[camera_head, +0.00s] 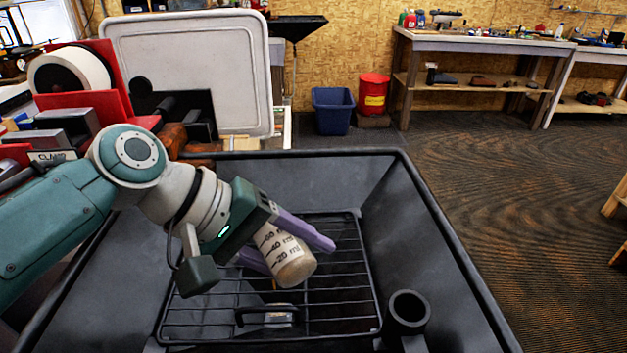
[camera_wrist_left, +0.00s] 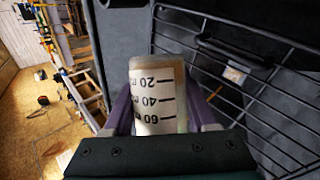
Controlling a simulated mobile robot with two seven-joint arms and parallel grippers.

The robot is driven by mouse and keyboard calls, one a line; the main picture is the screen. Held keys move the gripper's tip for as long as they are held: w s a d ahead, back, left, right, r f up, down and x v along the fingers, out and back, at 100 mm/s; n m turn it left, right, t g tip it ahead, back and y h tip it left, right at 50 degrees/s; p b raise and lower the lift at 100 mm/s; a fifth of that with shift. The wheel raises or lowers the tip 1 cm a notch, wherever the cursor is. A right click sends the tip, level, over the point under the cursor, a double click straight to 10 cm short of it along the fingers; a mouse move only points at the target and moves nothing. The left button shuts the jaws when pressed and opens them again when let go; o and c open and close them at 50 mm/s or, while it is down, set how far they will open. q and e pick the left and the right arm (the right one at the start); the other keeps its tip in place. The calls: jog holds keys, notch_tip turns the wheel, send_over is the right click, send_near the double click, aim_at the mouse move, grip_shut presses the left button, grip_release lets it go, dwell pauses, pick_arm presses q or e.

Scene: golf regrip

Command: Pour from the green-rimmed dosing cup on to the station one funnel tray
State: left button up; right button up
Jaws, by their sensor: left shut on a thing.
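My left gripper (camera_head: 290,247) has purple fingers and is shut on a clear-white dosing cup (camera_head: 287,258) marked 20, 40 and 60 ml. The cup is tilted, with its tan base end toward the lower right in the head view. It also shows between the fingers in the left wrist view (camera_wrist_left: 158,95). Its rim is hidden by the gripper, so I cannot see a green edge. The cup is above a black wire grate (camera_head: 335,312) inside a large dark grey tub-like tray (camera_head: 425,200), apparently the funnel tray. My right gripper is not in view.
A black open-topped tube (camera_head: 408,308) stands at the tray's right front. A red rack with a white tape roll (camera_head: 70,77) and a pale upright panel (camera_head: 190,70) stand behind the tray. A blue bin (camera_head: 333,109) and a workbench (camera_head: 480,60) are farther back.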

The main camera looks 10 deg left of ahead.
pick_arm(q)
jog(key=shift+s+d+n+g+h+b, duration=0.15)
jog(key=shift+n+g+h+b, duration=0.15)
jog(key=shift+g+h+b, duration=0.15)
dwell(1.5)
jog(key=shift+h, duration=0.25)
dwell(0.5)
jog(key=shift+s+d+r+n+g+h+b, duration=0.1)
jog(key=shift+r+n+g+h+b, duration=0.15)
jog(key=shift+n+g+h+b, duration=0.25)
dwell(1.5)
jog(key=shift+r, duration=0.15)
dwell(2.1)
jog(key=y+p, duration=0.1)
jog(key=p, duration=0.1)
jog(key=m+t+y+p, duration=0.2)
jog(key=p, duration=0.1)
jog(key=shift+w+a+t+p, duration=0.25)
jog(key=shift+w+a+p, duration=0.05)
jog(key=shift+w+a, duration=0.1)
jog(key=shift+a+t+y+p, duration=0.1)
jog(key=shift+t+y+p, duration=0.2)
jog(key=shift+y+p, duration=0.1)
jog(key=shift+w+a+f+m+t+y, duration=0.15)
jog(key=shift+w+f+m+t+y, duration=0.05)
jog(key=shift+f+m+t+y, duration=0.25)
